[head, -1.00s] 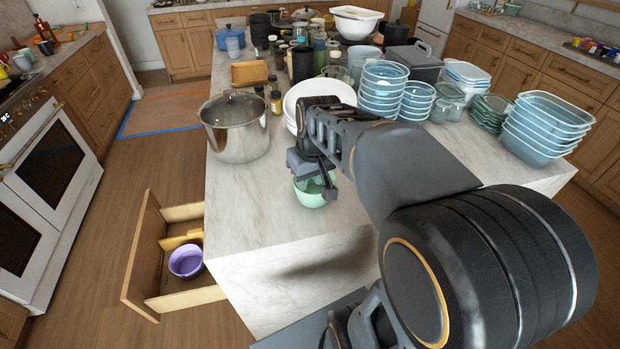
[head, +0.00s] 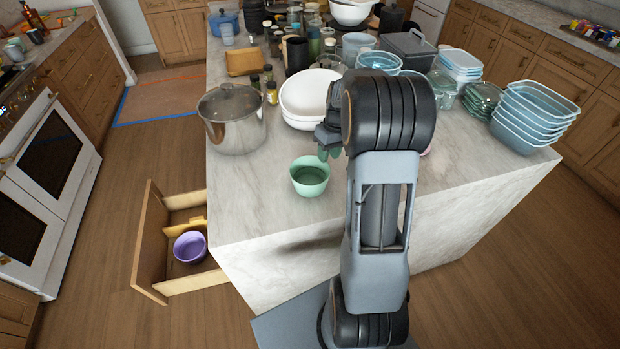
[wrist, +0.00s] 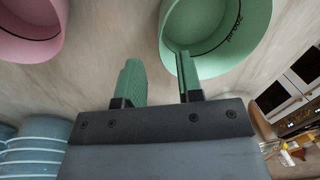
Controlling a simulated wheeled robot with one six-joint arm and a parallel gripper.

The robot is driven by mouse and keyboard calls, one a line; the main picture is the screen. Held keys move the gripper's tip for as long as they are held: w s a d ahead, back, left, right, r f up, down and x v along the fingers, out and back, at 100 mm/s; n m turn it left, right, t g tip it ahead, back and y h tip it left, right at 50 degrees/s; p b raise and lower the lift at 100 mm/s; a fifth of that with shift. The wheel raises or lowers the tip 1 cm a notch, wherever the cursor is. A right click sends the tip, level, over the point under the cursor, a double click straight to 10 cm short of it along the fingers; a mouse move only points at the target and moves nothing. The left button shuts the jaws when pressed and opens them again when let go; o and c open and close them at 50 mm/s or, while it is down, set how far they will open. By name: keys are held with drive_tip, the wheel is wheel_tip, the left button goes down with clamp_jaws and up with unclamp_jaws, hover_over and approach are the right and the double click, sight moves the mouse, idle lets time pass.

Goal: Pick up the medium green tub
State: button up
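The medium green tub (head: 310,178) stands upright on the marble island near its front left corner. It also shows in the wrist view at the upper right, as a round green tub (wrist: 215,45) with dark lettering inside. My gripper (head: 330,153) is behind and slightly right of the tub in the head view. In the wrist view my gripper (wrist: 160,78) has its two green fingers apart with nothing between them. The right finger overlaps the tub's near rim in the picture; I cannot tell whether they touch.
A pink tub (wrist: 32,28) is at the upper left of the wrist view. A steel pot (head: 232,120) and white bowls (head: 308,95) stand behind the green tub. Stacked blue containers (head: 535,118) fill the right end. An open drawer holds a purple tub (head: 190,247).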

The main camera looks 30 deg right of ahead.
sight(325, 167)
drive_tip(key=shift+a+f+p, duration=0.2)
drive_tip(key=shift+f+p, duration=0.05)
drive_tip(key=shift+f, duration=0.75)
drive_tip(key=shift+a+f+p, duration=0.2)
drive_tip(key=shift+f+p, duration=0.1)
drive_tip(key=shift+f, duration=0.7)
drive_tip(key=shift+a+f+p, duration=0.2)
drive_tip(key=shift+f+p, duration=0.05)
drive_tip(key=shift+f, duration=0.75)
clamp_jaws()
